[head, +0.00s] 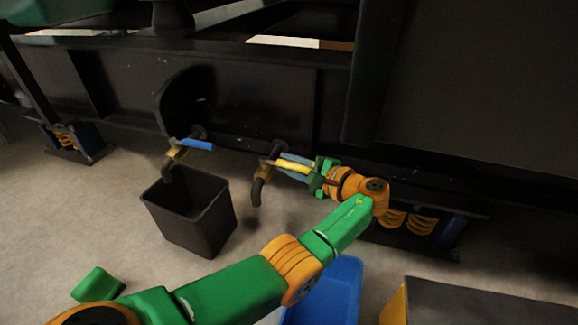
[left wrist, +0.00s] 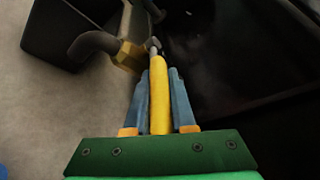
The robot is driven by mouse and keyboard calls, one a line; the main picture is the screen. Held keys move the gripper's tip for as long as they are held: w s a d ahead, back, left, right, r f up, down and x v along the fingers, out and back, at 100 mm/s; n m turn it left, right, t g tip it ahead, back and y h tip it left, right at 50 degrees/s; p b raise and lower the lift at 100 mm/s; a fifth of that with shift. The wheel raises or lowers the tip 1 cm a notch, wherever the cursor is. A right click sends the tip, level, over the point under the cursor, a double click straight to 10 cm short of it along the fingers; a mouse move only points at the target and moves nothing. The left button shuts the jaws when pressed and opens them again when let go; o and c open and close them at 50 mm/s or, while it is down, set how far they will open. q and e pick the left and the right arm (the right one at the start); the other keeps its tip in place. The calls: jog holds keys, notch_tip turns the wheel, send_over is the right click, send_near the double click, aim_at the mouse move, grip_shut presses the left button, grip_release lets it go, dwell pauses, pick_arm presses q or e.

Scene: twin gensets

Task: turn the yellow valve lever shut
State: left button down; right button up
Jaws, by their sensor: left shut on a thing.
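The yellow valve lever (head: 291,167) sticks out to the right from a brass valve with a dark down-bent spout (head: 258,190), below the dark machine frame. My left gripper (head: 294,166) reaches it from the right and is shut on the lever. In the left wrist view the yellow lever (left wrist: 159,95) lies lengthwise between the two blue-grey fingers of my left gripper (left wrist: 160,85). The brass valve body (left wrist: 130,55) shows beyond the fingertips. My right gripper is not in view.
A second valve with a blue lever (head: 196,144) is to the left, its spout over a black bin (head: 190,215). A blue bin (head: 335,290) and a dark-topped box (head: 470,303) stand in front. Orange springs (head: 408,221) sit under the frame at right. Bare floor shows at left.

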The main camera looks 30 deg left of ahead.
pick_arm(q)
jog(key=c, duration=1)
grip_release()
jog(key=shift+c, duration=0.2)
